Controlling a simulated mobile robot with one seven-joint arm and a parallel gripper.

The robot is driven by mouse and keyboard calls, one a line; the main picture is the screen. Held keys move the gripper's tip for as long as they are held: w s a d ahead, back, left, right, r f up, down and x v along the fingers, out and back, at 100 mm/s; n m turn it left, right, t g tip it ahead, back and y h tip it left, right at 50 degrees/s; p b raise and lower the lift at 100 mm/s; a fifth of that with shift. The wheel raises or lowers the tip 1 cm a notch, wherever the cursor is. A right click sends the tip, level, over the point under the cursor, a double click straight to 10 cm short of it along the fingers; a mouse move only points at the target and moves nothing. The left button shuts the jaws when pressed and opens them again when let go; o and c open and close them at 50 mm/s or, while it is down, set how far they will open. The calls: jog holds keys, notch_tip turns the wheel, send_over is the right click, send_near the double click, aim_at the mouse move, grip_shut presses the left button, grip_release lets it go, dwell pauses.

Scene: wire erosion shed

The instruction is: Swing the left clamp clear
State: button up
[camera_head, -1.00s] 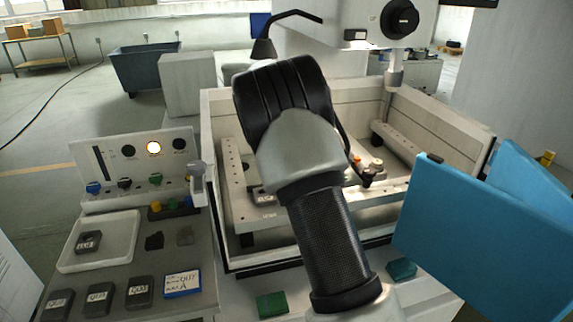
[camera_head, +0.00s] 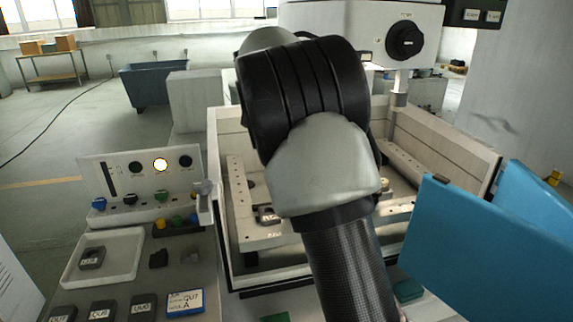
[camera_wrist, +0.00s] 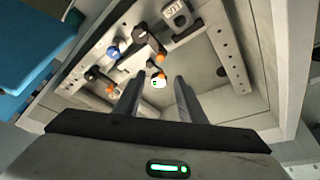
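My gripper (camera_wrist: 160,76) is open, its two dark fingers apart and pointing into the machine tank. A small white round spot (camera_wrist: 157,83) shows between the fingertips; I cannot tell whether they touch anything. Dark clamp parts with orange tips (camera_wrist: 161,58) lie just ahead of the fingers, with a blue knob (camera_wrist: 112,51) and a black knob (camera_wrist: 92,74) to the left. Which part is the left clamp is unclear. A labelled grey block (camera_wrist: 176,14) lies near the clamps; it also shows in the head view (camera_head: 267,214). My arm hides the gripper and most clamp parts in the head view.
The pale tank wall (camera_head: 445,135) surrounds the work area. A blue door panel (camera_head: 470,245) stands open at right. A control panel (camera_head: 140,175) and a white tray (camera_head: 128,262) with a dark block are at left. The machine head (camera_head: 350,30) hangs behind.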

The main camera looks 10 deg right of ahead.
jog(key=v, duration=0.2)
jog(key=shift+s+r, duration=0.1)
jog(key=shift+r, duration=0.25)
